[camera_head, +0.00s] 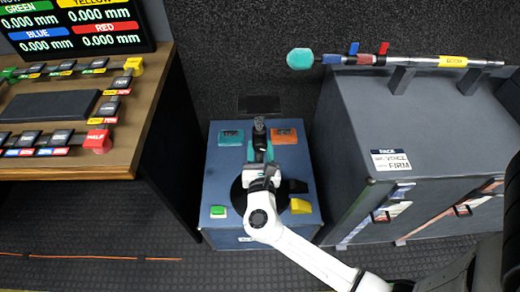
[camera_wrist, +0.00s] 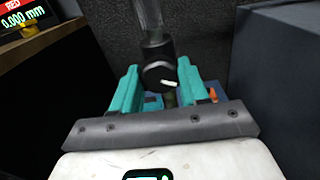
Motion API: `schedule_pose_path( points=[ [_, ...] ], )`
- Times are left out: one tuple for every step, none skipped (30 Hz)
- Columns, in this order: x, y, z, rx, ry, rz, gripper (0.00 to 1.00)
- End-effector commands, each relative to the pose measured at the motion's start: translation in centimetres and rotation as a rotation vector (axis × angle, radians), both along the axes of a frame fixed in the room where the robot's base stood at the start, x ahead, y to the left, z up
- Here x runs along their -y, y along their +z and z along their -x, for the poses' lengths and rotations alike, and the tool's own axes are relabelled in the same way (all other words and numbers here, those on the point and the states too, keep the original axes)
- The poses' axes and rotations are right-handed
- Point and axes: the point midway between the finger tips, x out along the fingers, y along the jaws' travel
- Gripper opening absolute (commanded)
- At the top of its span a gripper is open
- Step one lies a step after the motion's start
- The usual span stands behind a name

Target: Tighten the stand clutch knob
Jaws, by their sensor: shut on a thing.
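The stand clutch knob (camera_wrist: 160,74) is black and round with a white pointer mark, in the middle of the wrist view. A clear pole (camera_wrist: 148,22) rises from a black collar just above it. In the head view the stand top (camera_head: 259,125) is small, and the knob face cannot be made out. My gripper (camera_head: 260,152) reaches over the blue box. In the wrist view its two teal fingers (camera_wrist: 158,85) lie either side of the knob, shut on it. The lower part of the stand is hidden by my gripper.
The blue box (camera_head: 223,172) bears teal, orange, green and yellow blocks. A grey case (camera_head: 430,125) at right carries a long pole (camera_head: 425,61) with a teal end. A wooden desk (camera_head: 150,90) with a screen (camera_head: 75,25) stands at left. Dark floor (camera_head: 110,225) is clear in front.

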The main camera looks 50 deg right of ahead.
Motion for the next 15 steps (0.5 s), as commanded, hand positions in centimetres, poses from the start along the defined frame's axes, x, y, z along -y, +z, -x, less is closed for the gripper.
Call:
schedule_pose_path(
  points=[
    [-0.02, -0.11, 0.0, 0.009, 0.001, -0.007, 0.14],
    [-0.02, -0.14, 0.0, 0.017, 0.001, -0.013, 0.14],
    [-0.03, -0.16, 0.01, 0.031, 0.001, -0.024, 0.14],
    [-0.03, -0.19, 0.01, 0.042, 0.001, -0.033, 0.14],
    [-0.03, -0.21, 0.01, 0.053, 0.001, -0.041, 0.14],
    [-0.02, -0.26, 0.02, 0.072, 0.001, -0.056, 0.14],
    [-0.03, -0.29, 0.03, 0.086, 0.001, -0.067, 0.14],
    [-0.02, -0.31, 0.03, 0.103, 0.001, -0.079, 0.14],
    [-0.01, -0.32, 0.04, 0.128, 0.001, -0.098, 0.14],
    [-0.01, -0.35, 0.04, 0.147, 0.001, -0.113, 0.14],
    [0.0, -0.39, 0.05, 0.167, 0.0, -0.129, 0.14],
    [0.01, -0.41, 0.06, 0.195, 0.001, -0.15, 0.14],
    [0.0, -0.4, 0.06, 0.217, 0.001, -0.167, 0.14],
    [0.0, -0.42, 0.06, 0.239, 0.001, -0.185, 0.14],
    [0.01, -0.46, 0.06, 0.27, 0.001, -0.209, 0.14]
  ],
)
